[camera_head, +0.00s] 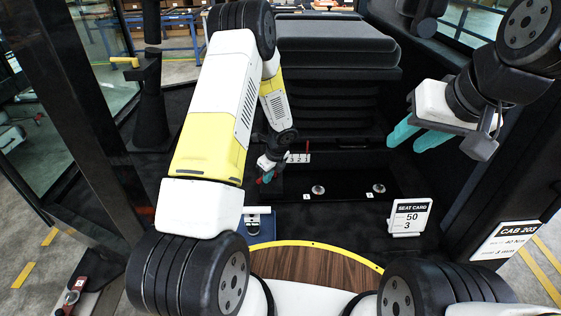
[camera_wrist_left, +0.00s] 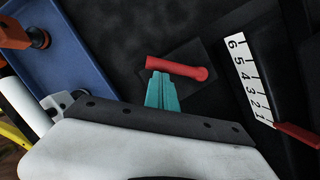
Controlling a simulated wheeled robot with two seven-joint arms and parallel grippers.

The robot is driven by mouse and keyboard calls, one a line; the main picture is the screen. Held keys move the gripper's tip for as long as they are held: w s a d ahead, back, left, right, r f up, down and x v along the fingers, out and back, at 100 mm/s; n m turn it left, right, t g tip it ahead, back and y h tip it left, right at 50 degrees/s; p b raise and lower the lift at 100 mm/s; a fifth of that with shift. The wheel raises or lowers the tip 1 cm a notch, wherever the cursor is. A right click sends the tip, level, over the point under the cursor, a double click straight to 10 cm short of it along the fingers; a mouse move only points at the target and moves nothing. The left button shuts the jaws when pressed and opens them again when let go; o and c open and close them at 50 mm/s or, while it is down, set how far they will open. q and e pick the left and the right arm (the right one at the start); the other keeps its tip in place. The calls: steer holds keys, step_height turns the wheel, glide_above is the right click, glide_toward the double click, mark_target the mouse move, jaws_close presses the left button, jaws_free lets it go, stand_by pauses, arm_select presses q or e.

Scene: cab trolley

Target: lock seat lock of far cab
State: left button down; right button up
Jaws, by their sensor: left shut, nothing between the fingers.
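The red lever (camera_wrist_left: 175,68), which looks like the seat lock, lies on a dark plate on the cab floor in the left wrist view. Its round end is on the right and its bar runs left. My left gripper (camera_wrist_left: 161,90) is shut and empty, its teal fingertips right at the lever's near side; contact cannot be told. In the head view my left gripper (camera_head: 266,166) is low in front of the black seat (camera_head: 335,60), with a bit of red beside it. My right gripper (camera_head: 418,136) is open and empty, raised at the right.
A white scale (camera_wrist_left: 250,80) numbered 1 to 6 stands right of the lever, with a red pointer (camera_wrist_left: 300,135). A blue tray (camera_wrist_left: 80,60) is at left. The seat card (camera_head: 410,217) and CAB 203 sign (camera_head: 506,240) stand at right. A black post (camera_head: 150,100) rises at left.

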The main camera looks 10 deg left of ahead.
arm_select(q)
steer(key=shift+w+a+m, duration=0.1)
steer(key=shift+a+m, duration=0.55)
steer(key=shift+m, duration=0.25)
steer(key=a+m, duration=0.1)
steer(key=w+a+m+t+h, duration=0.1)
steer(key=m, duration=0.1)
steer(key=shift+m, duration=0.3)
steer(key=w+a+m+h, duration=0.1)
steer(key=m, duration=0.1)
steer(key=shift+w+a+m, duration=0.1)
steer(key=shift+m, duration=0.3)
steer(key=shift+w+a, duration=0.1)
steer(key=shift+w, duration=0.1)
steer(key=shift+w+a, duration=0.15)
steer(key=shift+w, duration=0.05)
